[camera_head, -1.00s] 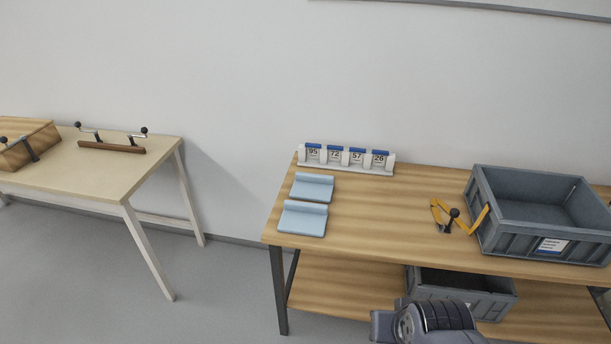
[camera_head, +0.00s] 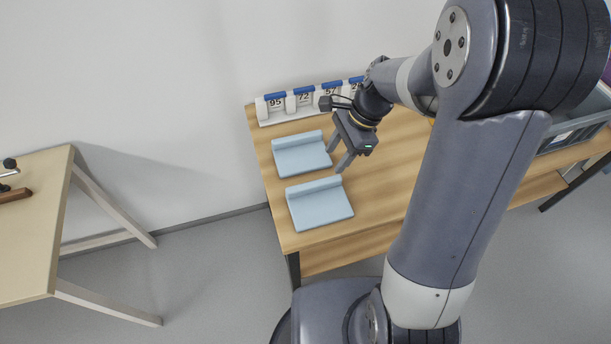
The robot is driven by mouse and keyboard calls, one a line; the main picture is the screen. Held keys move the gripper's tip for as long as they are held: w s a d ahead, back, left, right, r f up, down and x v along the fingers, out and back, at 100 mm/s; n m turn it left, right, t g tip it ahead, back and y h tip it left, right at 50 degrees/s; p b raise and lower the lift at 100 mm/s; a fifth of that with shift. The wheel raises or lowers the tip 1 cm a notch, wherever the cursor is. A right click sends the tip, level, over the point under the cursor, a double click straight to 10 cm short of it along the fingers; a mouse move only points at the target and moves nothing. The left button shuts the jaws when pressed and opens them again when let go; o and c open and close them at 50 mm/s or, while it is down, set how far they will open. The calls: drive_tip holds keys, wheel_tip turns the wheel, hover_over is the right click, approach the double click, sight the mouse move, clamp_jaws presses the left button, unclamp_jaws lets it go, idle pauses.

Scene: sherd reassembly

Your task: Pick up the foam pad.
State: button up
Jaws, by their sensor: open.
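Two light blue foam pads lie on the wooden workbench (camera_head: 385,190), each with a raised ridge along its back edge. The back pad (camera_head: 301,157) is near the number holder. The front pad (camera_head: 321,208) is near the bench's front left corner. My gripper (camera_head: 337,160) is open and empty. Its fingers point down and to the left, just right of the back pad and behind the ridge of the front pad. I cannot tell its exact height above the bench, or whether it touches either pad.
A white holder with blue-topped number cards (camera_head: 290,103) stands along the back edge. A grey crate (camera_head: 575,130) on the right is partly hidden by my arm. A pale table (camera_head: 35,225) stands at the left, with open floor between.

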drive_tip(key=shift+w+a+f, duration=0.2)
drive_tip(key=shift+a+f, duration=0.05)
drive_tip(key=shift+f, duration=0.05)
hover_over(316, 183)
drive_tip(key=w+d, duration=0.1)
drive_tip(key=d, duration=0.2)
drive_tip(key=f, duration=0.4)
drive_tip(key=shift+w+a+f, duration=0.15)
drive_tip(key=shift+a, duration=0.1)
drive_tip(key=x, duration=0.5)
drive_tip(key=shift+s+a+f+b, duration=0.2)
drive_tip(key=shift+s+a+b, duration=0.1)
clamp_jaws()
